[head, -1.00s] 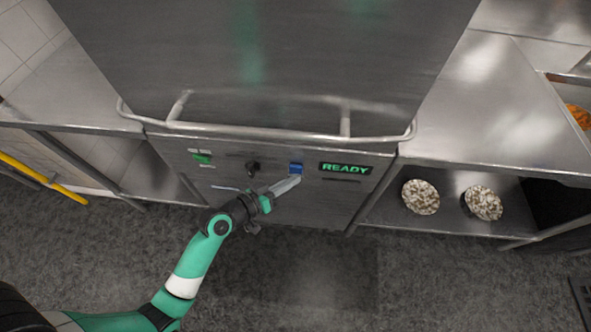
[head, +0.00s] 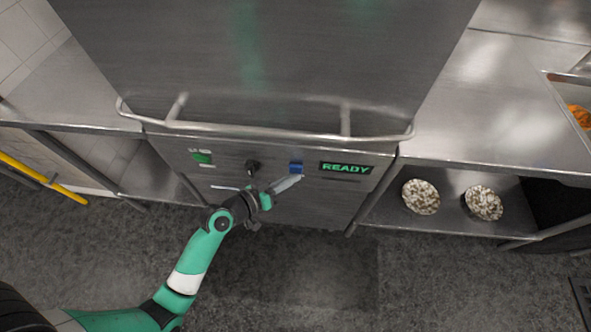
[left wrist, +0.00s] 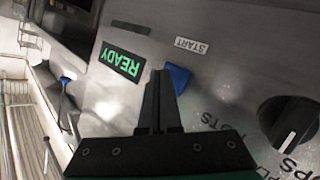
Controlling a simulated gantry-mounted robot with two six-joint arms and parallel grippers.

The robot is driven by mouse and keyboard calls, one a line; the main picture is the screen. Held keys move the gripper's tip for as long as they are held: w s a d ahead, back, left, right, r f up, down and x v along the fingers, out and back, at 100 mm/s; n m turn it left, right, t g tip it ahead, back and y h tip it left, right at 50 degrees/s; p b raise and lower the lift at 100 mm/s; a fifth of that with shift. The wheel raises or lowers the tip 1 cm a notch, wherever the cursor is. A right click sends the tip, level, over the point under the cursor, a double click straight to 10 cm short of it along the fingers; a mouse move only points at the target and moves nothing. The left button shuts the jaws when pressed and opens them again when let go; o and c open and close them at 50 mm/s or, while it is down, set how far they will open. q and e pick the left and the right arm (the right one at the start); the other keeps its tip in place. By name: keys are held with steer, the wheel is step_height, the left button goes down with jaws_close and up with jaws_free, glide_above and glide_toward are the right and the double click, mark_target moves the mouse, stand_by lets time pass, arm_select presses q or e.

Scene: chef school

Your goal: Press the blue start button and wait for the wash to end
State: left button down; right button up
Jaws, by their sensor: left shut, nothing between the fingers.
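The blue start button (head: 295,168) is on the front panel of the steel dishwasher (head: 270,205), left of a green READY display (head: 345,168). My left gripper (head: 296,179) is shut and empty, its fingertips just below the button. In the left wrist view the shut fingers (left wrist: 160,80) point at the panel, with the blue button (left wrist: 178,79) right beside their tips and the START label (left wrist: 191,46) above it. I cannot tell whether the fingers touch the button. The READY display (left wrist: 122,61) is lit there too. My right gripper is not in view.
A black knob (head: 252,167) and a green switch (head: 202,157) are left of the button. A metal handle bar (head: 260,132) runs across above the panel. Steel counters flank the machine; two speckled round items (head: 420,197) sit on the right lower shelf.

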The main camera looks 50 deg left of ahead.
arm_select(q)
steer(key=shift+w+a, duration=0.4)
stand_by(0.8)
stand_by(0.4)
steer(key=shift+s+d, duration=0.65)
steer(key=shift+s+d+p, duration=1.1)
steer(key=shift+s+d, duration=0.55)
steer(key=shift+s, duration=0.25)
